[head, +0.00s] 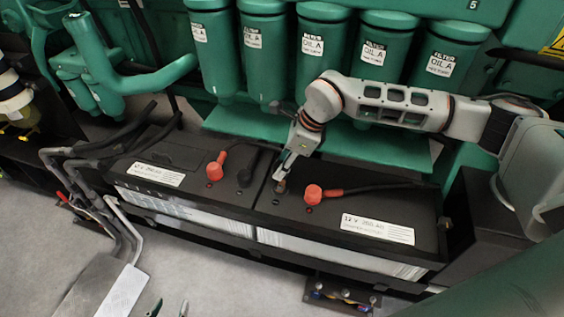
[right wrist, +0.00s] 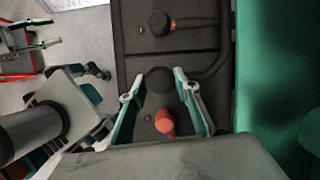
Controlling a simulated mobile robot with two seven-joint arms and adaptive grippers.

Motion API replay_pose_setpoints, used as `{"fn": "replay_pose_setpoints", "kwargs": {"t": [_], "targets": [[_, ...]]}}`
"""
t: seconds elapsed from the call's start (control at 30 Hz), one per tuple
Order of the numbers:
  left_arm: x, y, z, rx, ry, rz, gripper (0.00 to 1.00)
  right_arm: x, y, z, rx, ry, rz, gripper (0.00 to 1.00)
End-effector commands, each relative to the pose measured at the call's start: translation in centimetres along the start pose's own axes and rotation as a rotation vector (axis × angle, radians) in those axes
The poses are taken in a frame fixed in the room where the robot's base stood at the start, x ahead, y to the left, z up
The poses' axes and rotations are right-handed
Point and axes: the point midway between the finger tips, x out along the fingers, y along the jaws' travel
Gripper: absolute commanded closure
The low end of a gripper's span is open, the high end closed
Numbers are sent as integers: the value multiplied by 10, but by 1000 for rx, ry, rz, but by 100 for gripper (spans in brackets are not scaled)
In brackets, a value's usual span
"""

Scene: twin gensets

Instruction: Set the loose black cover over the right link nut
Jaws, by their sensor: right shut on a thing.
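My right gripper (head: 279,178) reaches down onto the right-hand battery, left of its red cover. It is shut on a small dark round thing (head: 281,187), which looks like the loose black cover. In the right wrist view the black cover (right wrist: 158,80) shows as a dark disc between the fingers. The right link nut is not seen, and I cannot tell whether the cover touches the battery. My left gripper (head: 169,307) is open and empty over the floor at the bottom edge.
Red covers sit on the left battery (head: 217,163) and right battery (head: 313,193). A black boot (head: 247,168) with a cable stands on the left battery, also in the right wrist view (right wrist: 160,23). Green oil filters (head: 324,45) hang close behind. Grey floor lies in front.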

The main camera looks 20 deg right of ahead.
Motion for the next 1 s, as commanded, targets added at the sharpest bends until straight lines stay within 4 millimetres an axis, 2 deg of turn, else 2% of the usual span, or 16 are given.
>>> {"fn": "replay_pose_setpoints", "kwargs": {"t": [0.5,1.0], "targets": [[13,6,30,1,-18,4,60,42,0,-18,-1,2,3,83],[16,3,27,5,-10,-1,60,45,0,-19,-1,0,1,83]]}}
